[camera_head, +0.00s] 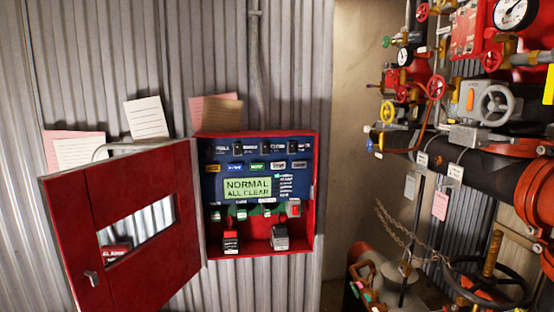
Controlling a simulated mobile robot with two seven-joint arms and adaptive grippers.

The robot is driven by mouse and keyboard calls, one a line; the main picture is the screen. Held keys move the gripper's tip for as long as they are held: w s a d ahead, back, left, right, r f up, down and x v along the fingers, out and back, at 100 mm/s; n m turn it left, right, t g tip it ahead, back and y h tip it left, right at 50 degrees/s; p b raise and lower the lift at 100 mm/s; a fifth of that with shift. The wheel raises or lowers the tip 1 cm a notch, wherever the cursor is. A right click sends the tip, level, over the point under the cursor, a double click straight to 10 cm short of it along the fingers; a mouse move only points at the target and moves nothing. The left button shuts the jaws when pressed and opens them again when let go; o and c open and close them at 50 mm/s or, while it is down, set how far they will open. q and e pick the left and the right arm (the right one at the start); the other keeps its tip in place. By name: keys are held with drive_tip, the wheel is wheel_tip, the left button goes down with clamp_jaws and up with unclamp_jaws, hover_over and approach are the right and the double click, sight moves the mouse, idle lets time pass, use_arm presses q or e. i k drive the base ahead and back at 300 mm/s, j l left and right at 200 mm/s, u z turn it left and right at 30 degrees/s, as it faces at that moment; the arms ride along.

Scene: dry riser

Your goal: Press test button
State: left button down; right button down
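A red alarm cabinet (315,190) is fixed to the corrugated wall, and its red door (140,235) with a window hangs open to the left. Inside is a blue control panel (212,187). Its green display (247,188) reads "NORMAL ALL CLEAR". A row of small coloured labels or buttons (257,167) runs above the display, with dark switches (238,149) over them. A red switch (295,208) sits at the lower right. The labels are too small to read, so I cannot tell which one is the test button. Neither of my grippers is in view.
Two block-like units (231,243) (280,238) stand in the cabinet bottom. Paper notes (147,117) are on the wall above the door. Red pipes, valves and gauges (404,57) crowd the right side, with a large dark handwheel (490,285) low down. The space before the panel looks clear.

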sight(279, 164)
drive_tip(key=i+l+u, duration=0.2)
drive_tip(key=i+l, duration=0.45)
drive_tip(key=i, duration=0.15)
